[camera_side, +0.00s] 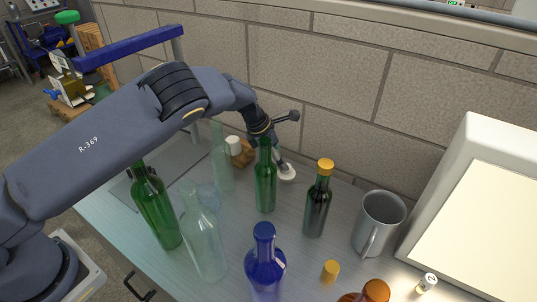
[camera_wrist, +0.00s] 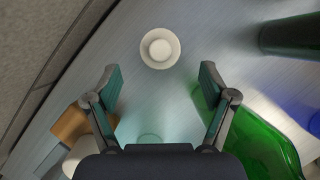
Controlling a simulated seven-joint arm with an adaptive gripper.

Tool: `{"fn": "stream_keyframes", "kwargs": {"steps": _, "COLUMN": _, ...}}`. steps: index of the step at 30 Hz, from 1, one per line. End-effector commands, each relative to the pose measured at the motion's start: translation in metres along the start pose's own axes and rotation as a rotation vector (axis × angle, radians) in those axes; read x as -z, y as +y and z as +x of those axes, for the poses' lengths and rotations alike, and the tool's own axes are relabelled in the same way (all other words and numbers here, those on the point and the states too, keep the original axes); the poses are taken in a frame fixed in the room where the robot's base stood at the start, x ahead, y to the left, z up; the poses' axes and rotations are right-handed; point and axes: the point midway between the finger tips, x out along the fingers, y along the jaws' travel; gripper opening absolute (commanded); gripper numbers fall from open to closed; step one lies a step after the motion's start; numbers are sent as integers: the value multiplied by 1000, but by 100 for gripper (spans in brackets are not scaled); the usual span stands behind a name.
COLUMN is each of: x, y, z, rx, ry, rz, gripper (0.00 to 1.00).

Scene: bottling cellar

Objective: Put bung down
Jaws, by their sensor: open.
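A white round bung (camera_side: 287,173) sits on the worktop by the wall, beyond the green bottle. In the wrist view the bung (camera_wrist: 160,48) shows from above as a pale ring with a smaller disc in the middle. My gripper (camera_wrist: 158,72) is open and empty, its two fingers spread wide. The bung lies just beyond the fingertips, roughly centred between them and touching neither. In the side view my gripper (camera_side: 279,156) is low beside the bung, partly hidden by the green bottle.
A green bottle (camera_side: 265,185) stands close to my gripper; it shows at lower right in the wrist view (camera_wrist: 262,145). A dark gold-capped bottle (camera_side: 317,208), grey mug (camera_side: 378,222), blue bottle (camera_side: 265,268) and clear bottles stand around. A wooden block (camera_wrist: 70,122) is left of my gripper.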

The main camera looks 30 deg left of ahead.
Motion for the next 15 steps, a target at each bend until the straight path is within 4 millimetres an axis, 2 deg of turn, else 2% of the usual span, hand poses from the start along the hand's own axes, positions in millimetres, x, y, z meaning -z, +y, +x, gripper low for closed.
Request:
{"fn": "stream_keyframes", "kwargs": {"steps": 3, "x": -1, "y": 0, "z": -25, "rx": 1, "ry": -3, "rz": -1, "gripper": 83}}
{"fn": "stream_keyframes", "kwargs": {"steps": 11, "x": -6, "y": 4, "z": -57, "rx": -13, "ry": -38, "rz": -46, "gripper": 83}}
{"fn": "stream_keyframes", "kwargs": {"steps": 14, "x": -27, "y": 22, "z": -88, "rx": -59, "ry": -175, "rz": -230, "gripper": 83}}
{"fn": "stream_keyframes", "kwargs": {"steps": 15, "x": -39, "y": 34, "z": -110, "rx": -85, "ry": -266, "rz": -363, "gripper": 83}}
